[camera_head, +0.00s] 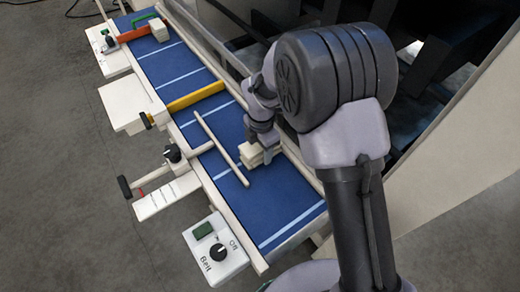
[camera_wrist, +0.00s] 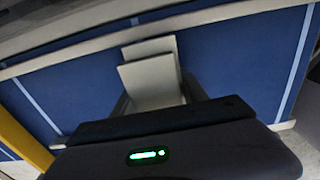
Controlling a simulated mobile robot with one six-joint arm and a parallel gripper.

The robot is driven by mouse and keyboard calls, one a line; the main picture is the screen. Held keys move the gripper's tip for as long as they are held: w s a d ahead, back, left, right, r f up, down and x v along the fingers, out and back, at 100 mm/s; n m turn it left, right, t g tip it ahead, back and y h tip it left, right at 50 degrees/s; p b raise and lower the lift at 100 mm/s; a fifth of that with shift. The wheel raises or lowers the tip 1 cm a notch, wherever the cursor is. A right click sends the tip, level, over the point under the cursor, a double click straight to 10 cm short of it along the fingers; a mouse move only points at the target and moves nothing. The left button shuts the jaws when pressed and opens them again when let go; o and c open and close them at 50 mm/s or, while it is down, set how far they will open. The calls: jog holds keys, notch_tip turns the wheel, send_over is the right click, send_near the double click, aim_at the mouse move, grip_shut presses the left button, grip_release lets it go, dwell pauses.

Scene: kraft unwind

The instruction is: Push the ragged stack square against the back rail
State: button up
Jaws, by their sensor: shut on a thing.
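The ragged stack (camera_head: 254,158) of pale, flat pieces sits on the blue belt (camera_head: 285,195) in the head view. Its layers are offset from each other. My gripper (camera_head: 262,140) comes down on the stack from above. In the wrist view the stack (camera_wrist: 150,78) lies between my gripper's fingers, which are shut on it; its far layer sticks out past the near one. The pale back rail (camera_head: 293,160) runs along the belt's right side. It also crosses the top of the wrist view (camera_wrist: 215,14), with the stack's far edge close to it. Contact there is unclear.
A thin pale bar (camera_head: 221,150) lies across the belt left of the stack, joined to a handled slide (camera_head: 168,196). A yellow bar (camera_head: 196,96) and a red bar (camera_head: 133,34) cross farther up, near another pale stack (camera_head: 159,29). A belt switch box (camera_head: 216,250) stands in front.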

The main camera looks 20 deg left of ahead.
jog(key=shift+w+d, duration=0.3)
jog(key=shift+w, duration=0.05)
dwell(1.7)
jog(key=shift+s+a, duration=0.1)
dwell(0.5)
jog(key=o, duration=1.5)
jog(key=shift+f, duration=0.1)
jog(key=shift+c, duration=0.2)
